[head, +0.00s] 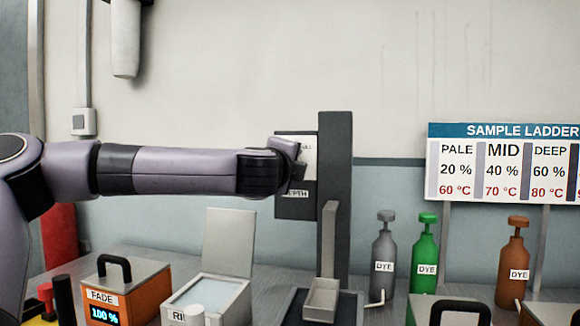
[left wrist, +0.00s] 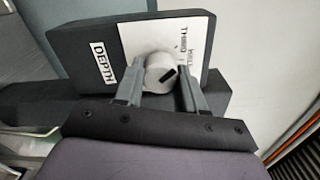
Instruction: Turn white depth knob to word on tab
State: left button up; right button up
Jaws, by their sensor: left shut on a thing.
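The white depth knob (left wrist: 158,68) sits on a white card (left wrist: 188,38) on a dark box labelled DEPTH (left wrist: 103,64). It carries a short black mark slanting toward the upper right of the left wrist view. My left gripper (left wrist: 160,80) has one finger on each side of the knob and is shut on it. The card's print is partly covered; one word looks like THIRD. In the head view the DEPTH box (head: 295,207) is on a dark post, and my left gripper (head: 294,152) hides the knob. I cannot make out a tab with a word.
Below are an orange FADE box (head: 150,285) reading 100 %, an open-lidded grey box (head: 235,300) and a small grey tray (head: 322,300). Grey (head: 384,250), green (head: 424,255) and orange (head: 512,265) dye bottles stand right of the post (head: 335,150). A SAMPLE LADDER sign (head: 505,130) is behind.

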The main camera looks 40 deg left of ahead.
pick_arm(q)
jog(key=shift+d+f, duration=0.1)
jog(key=shift+f, duration=0.05)
jog(key=o, duration=1.1)
jog(key=shift+c, duration=0.2)
jog(key=v, duration=0.7)
jog(key=shift+s, duration=0.1)
